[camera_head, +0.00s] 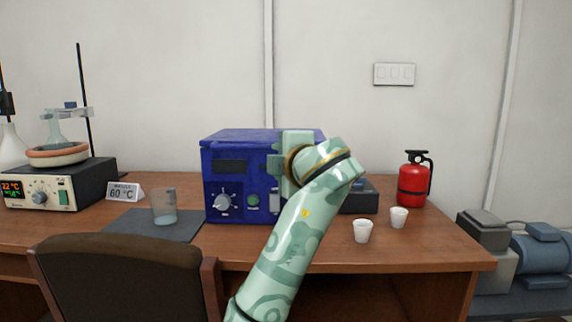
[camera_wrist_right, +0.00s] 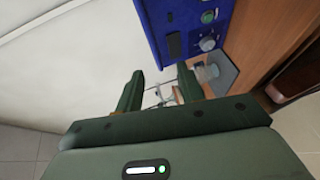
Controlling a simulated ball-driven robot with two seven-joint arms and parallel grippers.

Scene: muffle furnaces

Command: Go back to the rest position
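My right arm reaches up from the bottom centre of the head view, and its wrist end covers the right part of the blue muffle furnace (camera_head: 228,148). In the right wrist view my right gripper (camera_wrist_right: 160,84) has its two dark green fingers apart, with nothing seen between them but the distant background. The furnace (camera_wrist_right: 178,20) shows at the upper part of that view, beside the fingers; I cannot tell whether they touch it. In the head view the gripper's fingers are mostly hidden by the wrist. My left gripper is not in view.
The wooden desk (camera_head: 440,250) holds a glass beaker (camera_head: 163,207) on a dark mat (camera_head: 135,228), a "60 °C" sign (camera_head: 125,192), a hotplate (camera_head: 62,183), two white cups (camera_head: 362,231) (camera_head: 399,217) and a red extinguisher (camera_head: 413,185). A brown chair (camera_head: 120,277) stands in front.

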